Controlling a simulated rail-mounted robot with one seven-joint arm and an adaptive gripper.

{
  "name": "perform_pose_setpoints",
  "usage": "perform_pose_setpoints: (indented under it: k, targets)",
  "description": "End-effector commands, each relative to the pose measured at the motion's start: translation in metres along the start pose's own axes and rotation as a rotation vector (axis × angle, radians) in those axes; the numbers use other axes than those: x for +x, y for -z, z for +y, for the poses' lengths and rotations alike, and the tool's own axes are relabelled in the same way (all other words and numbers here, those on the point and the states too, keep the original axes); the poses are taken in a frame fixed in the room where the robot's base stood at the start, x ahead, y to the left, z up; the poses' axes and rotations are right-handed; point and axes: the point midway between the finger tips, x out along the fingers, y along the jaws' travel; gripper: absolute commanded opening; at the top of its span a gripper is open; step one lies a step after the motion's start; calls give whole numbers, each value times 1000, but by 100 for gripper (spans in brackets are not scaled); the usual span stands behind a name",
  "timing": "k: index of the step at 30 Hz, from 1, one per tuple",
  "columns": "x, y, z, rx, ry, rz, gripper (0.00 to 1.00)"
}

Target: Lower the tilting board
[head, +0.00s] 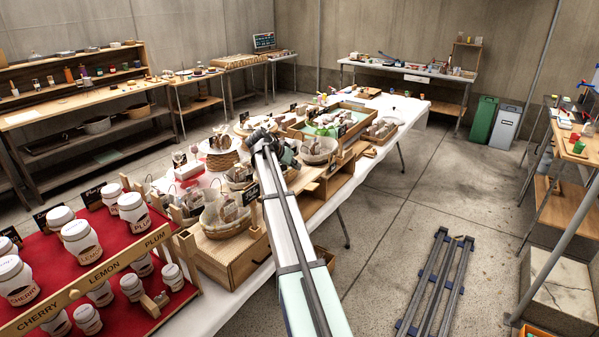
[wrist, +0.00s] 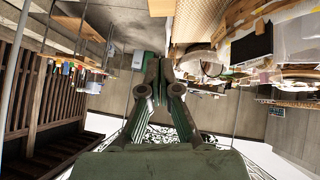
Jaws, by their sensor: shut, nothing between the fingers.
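In the head view, a red sloped board (head: 117,243) at the lower left carries several white-lidded jars (head: 131,207). A wooden plank (head: 104,279) marked CHERRY, LEMON and PLUM crosses its front. It is the only clearly sloped board I can make out; I cannot tell for certain that it is the tilting board. My gripper (head: 260,137) is to the right of it and farther back, over the long table among the baskets. Its fingertips are hard to make out there. In the wrist view my gripper (wrist: 161,72) has its fingers together and holds nothing.
Baskets of wrapped goods (head: 226,214) and a wooden crate (head: 245,255) stand between the red board and my gripper. A divided tray (head: 338,125) lies beyond. The floor (head: 385,215) right of the long table is mostly clear, apart from blue-ended rails (head: 437,280).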

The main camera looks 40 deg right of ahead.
Motion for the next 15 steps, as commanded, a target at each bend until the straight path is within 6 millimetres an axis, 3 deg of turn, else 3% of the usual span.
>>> perform_pose_setpoints:
  k: [15]
  targets:
    - [92, 0, 1, -1, -3, -3, 0]
